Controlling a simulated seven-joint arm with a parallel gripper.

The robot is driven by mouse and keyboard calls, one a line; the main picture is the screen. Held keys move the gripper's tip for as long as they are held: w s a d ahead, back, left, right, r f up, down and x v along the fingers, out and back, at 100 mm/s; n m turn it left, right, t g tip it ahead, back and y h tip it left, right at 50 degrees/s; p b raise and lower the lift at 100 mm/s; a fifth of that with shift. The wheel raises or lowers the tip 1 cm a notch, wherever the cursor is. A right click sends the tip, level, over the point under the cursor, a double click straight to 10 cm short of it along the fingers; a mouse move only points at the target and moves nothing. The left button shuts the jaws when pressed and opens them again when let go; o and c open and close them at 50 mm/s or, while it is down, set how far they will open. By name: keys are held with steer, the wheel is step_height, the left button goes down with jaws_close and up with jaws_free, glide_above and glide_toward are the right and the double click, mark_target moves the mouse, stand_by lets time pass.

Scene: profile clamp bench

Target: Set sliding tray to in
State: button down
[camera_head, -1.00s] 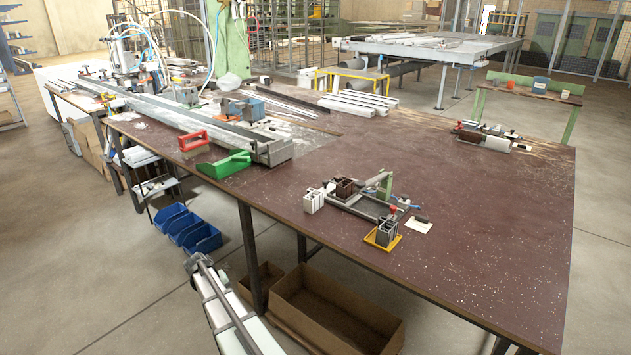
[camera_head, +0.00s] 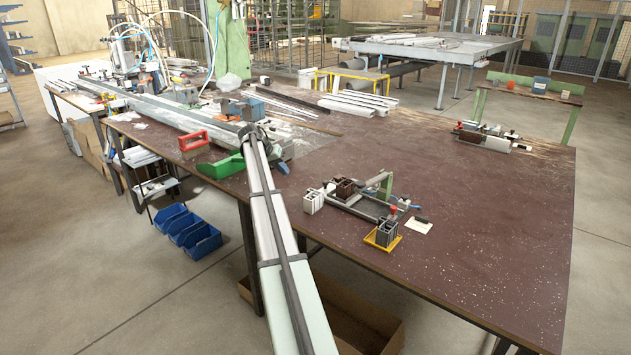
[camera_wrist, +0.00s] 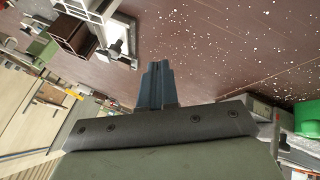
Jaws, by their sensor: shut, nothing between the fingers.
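A clamp fixture with grey rails, a green upright and profile blocks (camera_head: 345,188) sits on the brown table. At its front right corner, a flat yellow-edged tray (camera_head: 399,241) carries a dark grey profile block (camera_head: 386,232). I cannot tell for sure that this is the sliding tray, or how far in it is. My gripper shows in the wrist view (camera_wrist: 157,66); its blue-grey fingers are together and empty, above the table. Part of the fixture, with a brown block (camera_wrist: 74,36), is at upper left there, apart from the fingers. The yellow tray cannot be made out there.
A green handle piece (camera_head: 222,167) and a red one (camera_head: 193,140) stand by the long metal rail at the left. The green one shows at the right in the wrist view (camera_wrist: 306,118). The table right of the fixture (camera_head: 490,220) is clear.

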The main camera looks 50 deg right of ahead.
mark_target(343, 189)
steer(key=shift+m+g, duration=0.3)
steer(key=shift+m, duration=0.3)
steer(key=s+d+f, duration=0.1)
steer(key=d+f, duration=0.1)
steer(key=s+d+f, duration=0.1)
steer(key=d+f, duration=0.1)
steer(key=d, duration=0.1)
steer(key=s+d+f, duration=0.1)
steer(key=s+d, duration=0.1)
steer(key=d, duration=0.1)
steer(key=shift+s+f, duration=0.1)
steer(key=shift+f, duration=0.3)
steer(key=s, duration=0.1)
steer(key=d, duration=0.1)
steer(key=s, duration=0.1)
steer(key=shift+s+d+f, duration=0.25)
steer(key=shift+s, duration=0.05)
steer(key=shift+s+d, duration=0.3)
steer(key=shift+s, duration=0.2)
steer(key=s, duration=1.4)
steer(key=shift+s, duration=0.1)
